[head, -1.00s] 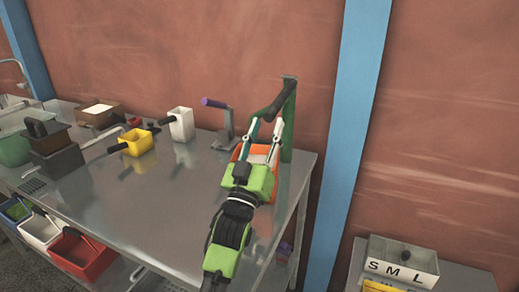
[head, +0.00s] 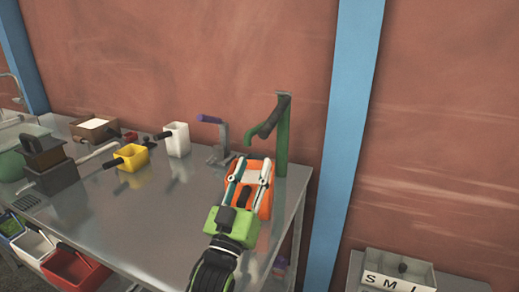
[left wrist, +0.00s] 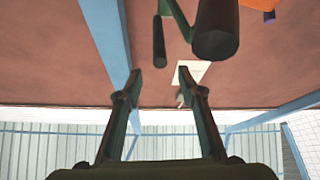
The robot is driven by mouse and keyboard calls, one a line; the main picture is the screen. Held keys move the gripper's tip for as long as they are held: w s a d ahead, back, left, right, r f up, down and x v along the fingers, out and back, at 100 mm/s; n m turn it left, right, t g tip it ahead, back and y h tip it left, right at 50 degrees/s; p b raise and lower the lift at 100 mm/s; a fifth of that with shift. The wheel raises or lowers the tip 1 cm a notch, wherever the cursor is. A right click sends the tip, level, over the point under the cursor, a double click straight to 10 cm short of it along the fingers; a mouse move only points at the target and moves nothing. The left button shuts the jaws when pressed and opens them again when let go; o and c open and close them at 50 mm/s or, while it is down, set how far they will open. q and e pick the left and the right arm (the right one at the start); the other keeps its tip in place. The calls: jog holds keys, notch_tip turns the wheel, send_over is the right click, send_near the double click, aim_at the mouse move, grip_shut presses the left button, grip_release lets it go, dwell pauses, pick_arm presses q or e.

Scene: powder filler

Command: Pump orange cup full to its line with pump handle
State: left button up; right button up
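The orange cup (head: 264,200) stands near the table's right end, partly hidden by my left gripper. My left gripper (head: 254,162) is open, its two fingers apart in front of and over the cup in the head view. A green pump post (head: 283,145) stands just behind the cup, with a dark pump handle (head: 269,121) slanting down to the left above the fingertips. In the left wrist view, the open fingers (left wrist: 157,76) have nothing between them. Dark rod ends (left wrist: 216,30) show ahead of them. The cup's fill level cannot be seen. My right gripper is not in view.
A lever with a purple grip (head: 209,118) stands left of the pump. A white cup (head: 177,139), a yellow cup (head: 131,157) and a dark box (head: 50,175) stand further left. The table's (head: 150,220) front middle is clear. A blue wall post (head: 345,130) is to the right.

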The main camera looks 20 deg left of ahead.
pick_arm(q)
jog(key=m+g+p, duration=0.2)
jog(key=p, duration=0.3)
send_near(269, 126)
notch_tip(269, 126, up, 2)
jog(key=s+m+g+p, duration=0.2)
jog(key=m+g+p, duration=0.1)
jog(key=p, duration=0.4)
jog(key=shift+h, duration=0.4)
jog(key=w+p, duration=0.1)
jog(key=w, duration=0.3)
jog(key=w+p, duration=0.1)
jog(key=w, duration=0.3)
jog(key=w+a+p, duration=0.1)
jog(key=w, duration=0.3)
jog(key=shift+w, duration=0.9)
grip_shut()
